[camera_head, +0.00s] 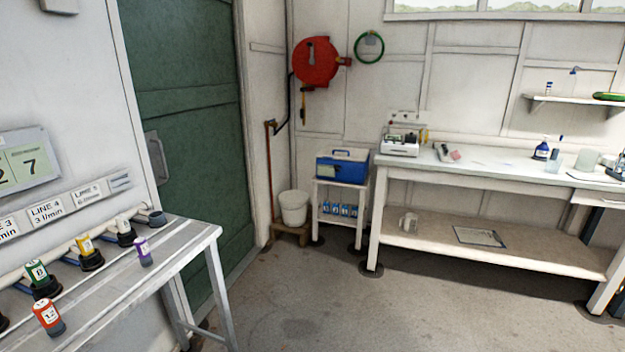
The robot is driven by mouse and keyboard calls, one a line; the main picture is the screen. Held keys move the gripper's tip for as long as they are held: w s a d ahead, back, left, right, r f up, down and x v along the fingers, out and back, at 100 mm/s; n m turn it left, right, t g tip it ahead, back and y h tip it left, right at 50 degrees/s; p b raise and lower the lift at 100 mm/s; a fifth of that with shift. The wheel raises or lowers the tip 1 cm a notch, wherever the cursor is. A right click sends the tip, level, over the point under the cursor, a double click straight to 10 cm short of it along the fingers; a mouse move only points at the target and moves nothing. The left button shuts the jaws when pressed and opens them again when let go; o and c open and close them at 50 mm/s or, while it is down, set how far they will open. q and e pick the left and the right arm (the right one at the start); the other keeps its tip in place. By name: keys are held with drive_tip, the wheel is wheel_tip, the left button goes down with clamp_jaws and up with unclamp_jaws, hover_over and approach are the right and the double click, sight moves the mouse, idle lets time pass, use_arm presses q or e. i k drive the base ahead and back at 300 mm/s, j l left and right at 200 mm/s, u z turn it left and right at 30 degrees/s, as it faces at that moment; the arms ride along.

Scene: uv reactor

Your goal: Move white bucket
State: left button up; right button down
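The white bucket (293,207) stands upright in the far corner, right of the green door. It rests on a low brown wooden stand (290,233). The upright red pipe stands just left of it, and a small white shelf stand is close on its right. I cannot make out what is inside the bucket. Neither of my grippers shows in the head view.
A bench with valves and bottles (150,250) runs along the near left. A white shelf stand (341,207) holds a blue box (342,168). A long workbench (480,180) lines the back right. The concrete floor (350,310) between is clear.

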sight(294, 209)
drive_tip(key=i+z, duration=0.15)
drive_tip(key=i, duration=1.05)
drive_tip(key=i+z, duration=0.15)
drive_tip(key=i, duration=1.1)
